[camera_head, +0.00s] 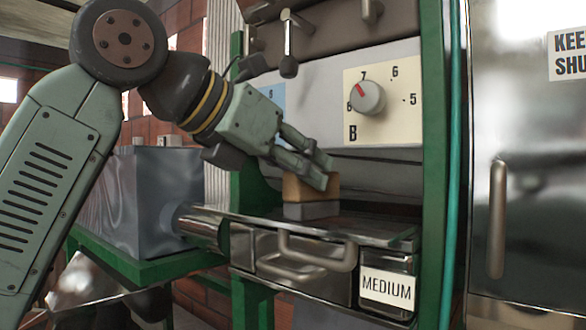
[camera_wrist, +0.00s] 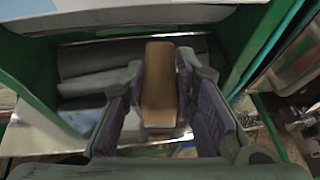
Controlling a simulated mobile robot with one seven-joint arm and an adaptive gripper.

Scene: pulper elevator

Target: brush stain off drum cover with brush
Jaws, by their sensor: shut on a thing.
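My gripper (camera_head: 304,171) is shut on a brush with a tan block (camera_head: 318,187) and a grey lower part (camera_head: 311,210). The brush is upright over the metal ledge below the dial panel; I cannot tell whether it touches the surface. In the wrist view the brush (camera_wrist: 159,85) lies between the two fingers of my gripper (camera_wrist: 160,97). The pale curved drum cover (camera_head: 375,180) is behind the brush, under the dial panel. I cannot make out a distinct stain; dark patches on the ledge may be shadow or reflection.
A dial (camera_head: 367,97) marked B sits on the panel above. A drawer handle (camera_head: 315,252) and a box labelled MEDIUM (camera_head: 386,287) are below the ledge. Green frame posts (camera_head: 438,150) bound the opening. A grey motor box (camera_head: 150,200) stands left, a metal door (camera_head: 530,200) right.

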